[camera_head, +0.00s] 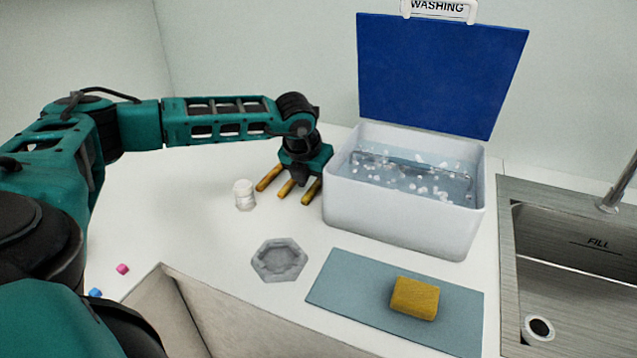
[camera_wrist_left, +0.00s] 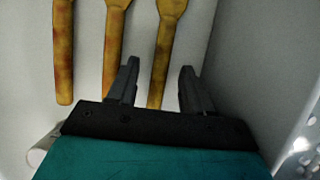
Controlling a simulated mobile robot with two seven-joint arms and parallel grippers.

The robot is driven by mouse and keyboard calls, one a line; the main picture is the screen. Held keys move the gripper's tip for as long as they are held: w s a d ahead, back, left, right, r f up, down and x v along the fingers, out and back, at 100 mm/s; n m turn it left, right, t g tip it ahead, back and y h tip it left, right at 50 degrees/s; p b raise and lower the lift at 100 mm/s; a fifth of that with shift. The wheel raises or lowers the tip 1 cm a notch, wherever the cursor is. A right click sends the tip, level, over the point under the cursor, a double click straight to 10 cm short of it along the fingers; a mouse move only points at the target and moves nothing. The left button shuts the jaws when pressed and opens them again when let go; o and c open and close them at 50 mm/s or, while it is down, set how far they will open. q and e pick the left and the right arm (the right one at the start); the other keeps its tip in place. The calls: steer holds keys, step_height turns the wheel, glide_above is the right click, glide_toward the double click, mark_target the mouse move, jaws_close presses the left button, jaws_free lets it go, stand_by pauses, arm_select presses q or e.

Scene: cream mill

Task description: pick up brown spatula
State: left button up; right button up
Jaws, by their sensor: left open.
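Three brown wooden utensils lie side by side on the white counter, a left one (camera_head: 268,179), a middle one (camera_head: 286,188) and a right one (camera_head: 311,191). Their far ends are hidden under my left gripper (camera_head: 301,170) in the head view. The left wrist view shows the left one (camera_wrist_left: 63,55), the middle one (camera_wrist_left: 112,55) and the right one (camera_wrist_left: 162,55); I cannot tell which is the spatula. My left gripper (camera_wrist_left: 160,75) is open and empty, with the right handle showing between its fingers. My right gripper is out of view.
A white washing tub (camera_head: 395,219) with bubbly water and a raised blue lid (camera_head: 440,70) stands just right of the gripper. A white jar (camera_head: 244,195), a grey hexagonal dish (camera_head: 279,260), a blue mat (camera_head: 345,287) with a yellow sponge (camera_head: 415,298), and a sink (camera_head: 575,260) are nearby.

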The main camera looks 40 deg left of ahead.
arm_select(q)
steer(key=shift+c, duration=0.3)
jaws_close()
steer(key=shift+r, duration=0.15)
